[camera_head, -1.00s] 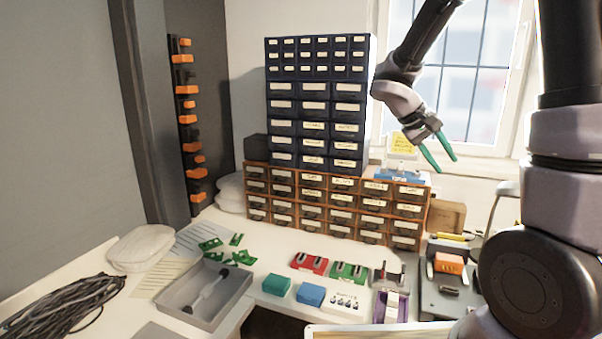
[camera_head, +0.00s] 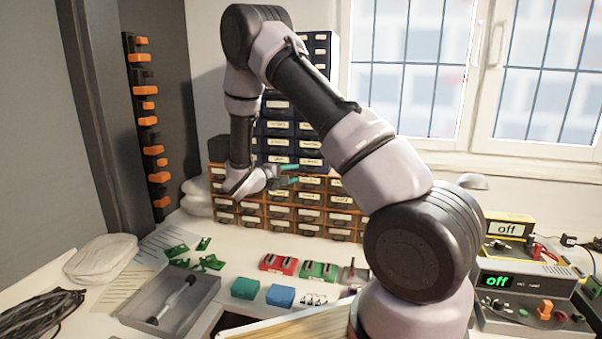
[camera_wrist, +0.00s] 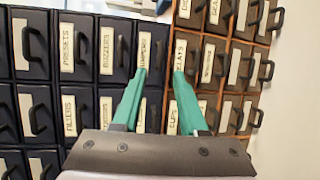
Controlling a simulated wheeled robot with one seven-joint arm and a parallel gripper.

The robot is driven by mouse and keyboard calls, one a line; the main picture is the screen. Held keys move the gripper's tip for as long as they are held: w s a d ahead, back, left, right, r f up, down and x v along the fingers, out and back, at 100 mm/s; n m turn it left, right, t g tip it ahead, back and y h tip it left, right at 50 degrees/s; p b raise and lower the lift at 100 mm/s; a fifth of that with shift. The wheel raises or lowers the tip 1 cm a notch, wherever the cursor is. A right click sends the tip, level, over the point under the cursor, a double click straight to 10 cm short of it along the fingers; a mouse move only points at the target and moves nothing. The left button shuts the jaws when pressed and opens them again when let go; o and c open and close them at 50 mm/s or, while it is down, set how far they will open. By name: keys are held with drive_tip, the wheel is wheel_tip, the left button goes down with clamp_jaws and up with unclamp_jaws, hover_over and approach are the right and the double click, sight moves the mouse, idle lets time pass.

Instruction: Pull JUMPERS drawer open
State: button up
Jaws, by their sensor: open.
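The JUMPERS drawer (camera_wrist: 145,46) is a dark drawer with a white label in the wrist view, in the dark row bordering the orange cabinet. It looks closed. My gripper (camera_wrist: 160,71) is open, its two green fingers pointing at the drawer fronts. One fingertip overlaps the lower end of the JUMPERS label; the other is over the orange cabinet's edge by the RELAYS drawer (camera_wrist: 180,55). The JUMPERS handle shows between the fingers, not gripped. In the head view my gripper (camera_head: 296,174) is at the seam between the dark-blue cabinet (camera_head: 318,50) and the orange cabinet (camera_head: 310,212).
My arm covers part of both cabinets in the head view. Below on the bench are a grey tray (camera_head: 205,303), red (camera_head: 278,264) and green (camera_head: 319,271) blocks, and teal (camera_head: 245,288) and blue (camera_head: 280,296) boxes. Two instruments reading "off" (camera_head: 497,281) stand at right.

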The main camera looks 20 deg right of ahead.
sight(315, 160)
drive_tip(key=x, duration=0.7)
drive_tip(key=shift+s, duration=0.15)
clamp_jaws()
idle(1.2)
